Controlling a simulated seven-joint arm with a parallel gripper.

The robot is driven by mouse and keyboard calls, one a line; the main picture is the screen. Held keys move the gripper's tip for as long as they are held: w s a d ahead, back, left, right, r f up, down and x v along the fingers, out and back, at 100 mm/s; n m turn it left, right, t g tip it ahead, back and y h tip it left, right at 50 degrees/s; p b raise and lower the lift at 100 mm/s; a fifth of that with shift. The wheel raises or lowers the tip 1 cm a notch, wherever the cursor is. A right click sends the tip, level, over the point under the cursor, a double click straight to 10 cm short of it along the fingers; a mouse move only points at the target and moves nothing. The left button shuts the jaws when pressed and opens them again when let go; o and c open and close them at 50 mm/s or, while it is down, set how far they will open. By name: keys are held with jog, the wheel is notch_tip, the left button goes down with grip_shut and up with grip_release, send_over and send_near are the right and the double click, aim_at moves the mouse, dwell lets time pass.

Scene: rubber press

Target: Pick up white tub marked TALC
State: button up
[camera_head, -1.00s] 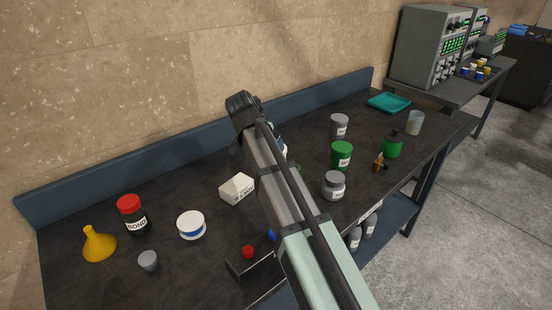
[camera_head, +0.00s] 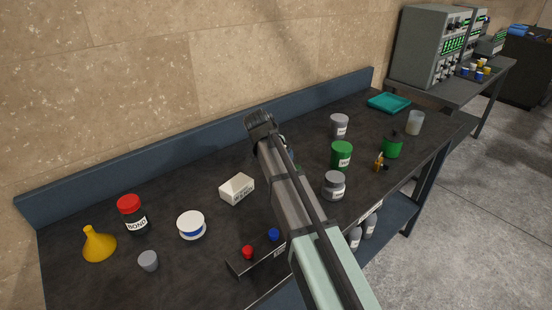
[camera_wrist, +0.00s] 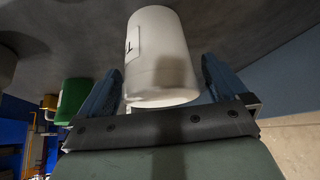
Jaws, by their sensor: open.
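The white tub (camera_wrist: 162,45) shows large in the wrist view, with part of a dark-lettered label at its left edge; only the last letter or so is visible. My gripper (camera_wrist: 160,66) is open, with one blue finger on each side of the tub. Gaps show between the fingers and its wall, the left one narrow. I cannot tell whether either finger touches it. In the head view my arm hides the tub and most of the gripper.
The green-lidded jar (camera_head: 341,155) and grey jar (camera_head: 333,186) stand right of my arm. A white block (camera_head: 237,188), a small rack (camera_head: 258,262) with red and blue caps, a spool (camera_head: 190,225) and a BOND bottle (camera_head: 132,215) stand left. The back ledge (camera_head: 200,143) borders the bench.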

jog(key=shift+w+d+f, duration=0.1)
jog(key=shift+w+f, duration=0.05)
jog(key=shift+f, duration=0.15)
jog(key=shift+c, duration=0.4)
jog(key=c, duration=1)
jog(key=shift+c, duration=0.6)
jog(key=shift+r, duration=0.15)
